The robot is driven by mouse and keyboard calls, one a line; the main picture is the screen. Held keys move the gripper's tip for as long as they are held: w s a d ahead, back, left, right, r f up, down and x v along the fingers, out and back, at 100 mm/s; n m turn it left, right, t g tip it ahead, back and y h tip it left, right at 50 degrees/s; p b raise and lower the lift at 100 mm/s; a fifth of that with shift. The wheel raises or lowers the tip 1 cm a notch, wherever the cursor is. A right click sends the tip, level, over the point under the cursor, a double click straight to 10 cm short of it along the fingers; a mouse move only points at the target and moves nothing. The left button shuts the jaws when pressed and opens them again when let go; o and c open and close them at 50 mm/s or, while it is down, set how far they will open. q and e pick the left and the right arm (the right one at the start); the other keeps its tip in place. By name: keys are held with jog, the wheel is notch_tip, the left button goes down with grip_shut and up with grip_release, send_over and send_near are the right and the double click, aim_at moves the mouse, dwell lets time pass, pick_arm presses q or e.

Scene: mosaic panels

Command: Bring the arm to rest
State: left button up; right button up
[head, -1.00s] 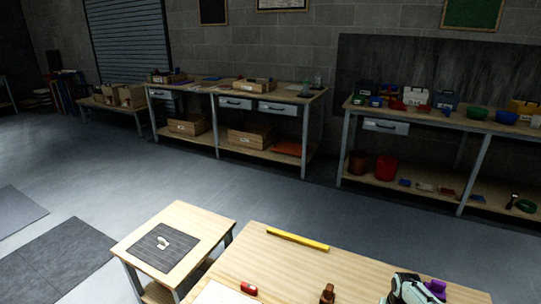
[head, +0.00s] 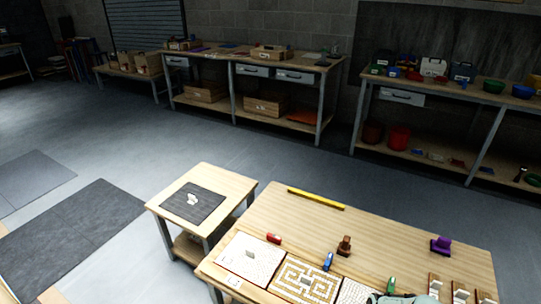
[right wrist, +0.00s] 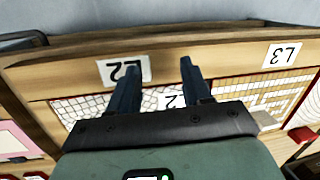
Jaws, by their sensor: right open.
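My right gripper (right wrist: 157,82) shows in the right wrist view with its two dark fingers apart and nothing between them. It is over the edge of a wooden table, near the labels L2 (right wrist: 124,70) and L3 (right wrist: 283,54). Patterned mosaic panels (right wrist: 85,108) lie beyond and beneath the fingers. In the head view only a pale part of my right arm (head: 398,299) shows at the bottom edge. My left gripper is out of view.
The wooden table (head: 300,220) holds mosaic panels (head: 303,284), a yellow bar (head: 316,199), and red, blue, brown, green and purple small items. Open floor lies behind.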

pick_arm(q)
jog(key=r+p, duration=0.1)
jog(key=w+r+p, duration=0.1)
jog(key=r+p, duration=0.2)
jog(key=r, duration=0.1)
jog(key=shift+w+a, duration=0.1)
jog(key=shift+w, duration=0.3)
pick_arm(e)
jog(key=s+a, duration=0.7)
jog(key=s, duration=0.6)
jog(key=s+a+y, duration=0.1)
jog(key=s+a, duration=0.6)
jog(key=s, duration=0.6)
jog(key=shift+s+a+g, duration=0.3)
jog(key=shift+a+g, duration=0.05)
jog(key=shift+g, duration=0.05)
